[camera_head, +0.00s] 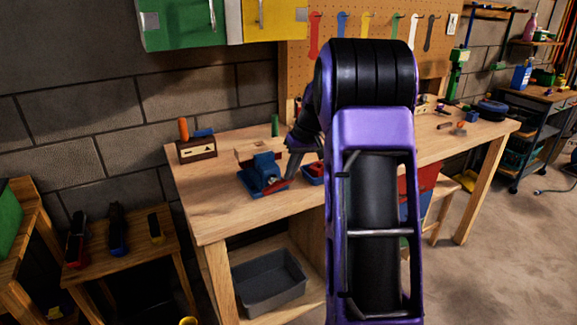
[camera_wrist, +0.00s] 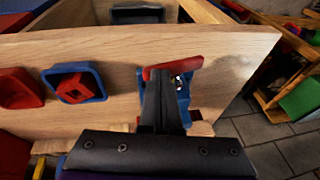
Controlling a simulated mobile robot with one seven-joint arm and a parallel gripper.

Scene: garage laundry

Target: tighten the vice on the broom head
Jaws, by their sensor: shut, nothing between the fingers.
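The blue vice (camera_head: 264,170) stands on the wooden workbench near its front edge, left of my arm. Its red handle (camera_head: 273,188) lies low at the front; in the wrist view the handle (camera_wrist: 172,67) crosses just beyond my fingertips. The pale wooden block at the vice, seemingly the broom head (camera_head: 250,151), sits at its top. My gripper (camera_wrist: 160,78) is shut and empty, its dark fingers over the vice (camera_wrist: 184,87) and close to the handle. Whether they touch it I cannot tell. My fingers hide part of the vice in the wrist view.
A blue tray (camera_wrist: 98,83) with a red part lies beside the vice. A wooden box (camera_head: 197,150) with an orange-handled tool stands at the bench's left end. A grey bin (camera_head: 268,284) sits on the lower shelf. Bare benchtop (camera_head: 215,205) lies left of the vice.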

